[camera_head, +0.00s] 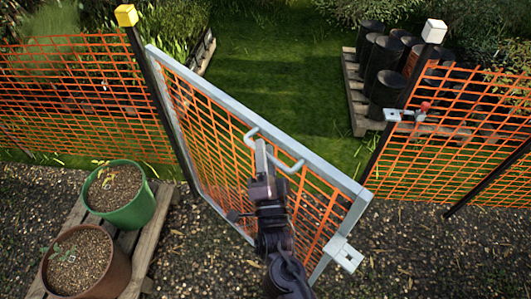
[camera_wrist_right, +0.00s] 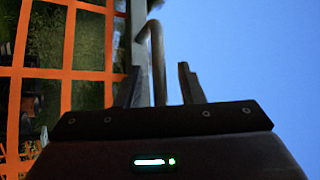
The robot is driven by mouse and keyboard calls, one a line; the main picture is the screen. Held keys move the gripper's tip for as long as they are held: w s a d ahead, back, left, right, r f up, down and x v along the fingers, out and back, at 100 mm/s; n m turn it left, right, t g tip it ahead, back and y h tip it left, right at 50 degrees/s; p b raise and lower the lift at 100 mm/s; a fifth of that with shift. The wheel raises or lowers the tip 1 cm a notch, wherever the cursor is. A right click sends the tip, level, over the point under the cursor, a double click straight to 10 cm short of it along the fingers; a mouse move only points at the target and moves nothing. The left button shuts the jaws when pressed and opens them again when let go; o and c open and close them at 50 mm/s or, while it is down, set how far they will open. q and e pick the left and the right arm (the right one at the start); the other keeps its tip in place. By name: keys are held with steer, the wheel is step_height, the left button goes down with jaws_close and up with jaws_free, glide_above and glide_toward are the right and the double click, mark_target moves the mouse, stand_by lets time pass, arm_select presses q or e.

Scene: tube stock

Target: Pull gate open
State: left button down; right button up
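The gate (camera_head: 203,88) has a grey metal frame with orange mesh. It stands ajar, hinged at the yellow-capped post (camera_head: 150,85) and swung toward me, its free edge apart from the white-capped post (camera_head: 407,90). A grey bar handle (camera_head: 297,166) is on its upper part. My right gripper (camera_head: 262,152) is at the handle's left part. In the right wrist view the handle bar (camera_wrist_right: 157,50) passes between my fingers (camera_wrist_right: 160,82), which stand apart with a gap beside the bar. A latch plate (camera_head: 345,254) is on the gate's free edge. My left gripper is not in view.
A red-knobbed latch (camera_head: 423,108) is on the white-capped post. Orange fence runs to both sides. A green pot (camera_head: 131,212) and a brown pot (camera_head: 112,271) stand on a pallet (camera_head: 150,240) at left. Black pots (camera_head: 385,92) stand beyond; grass (camera_head: 270,75) shows through the opening.

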steer(key=shift+s+f, duration=0.1)
steer(key=shift+s, duration=0.05)
steer(key=b+v, duration=0.3)
steer(key=v, duration=0.4)
steer(key=shift+s, duration=0.25)
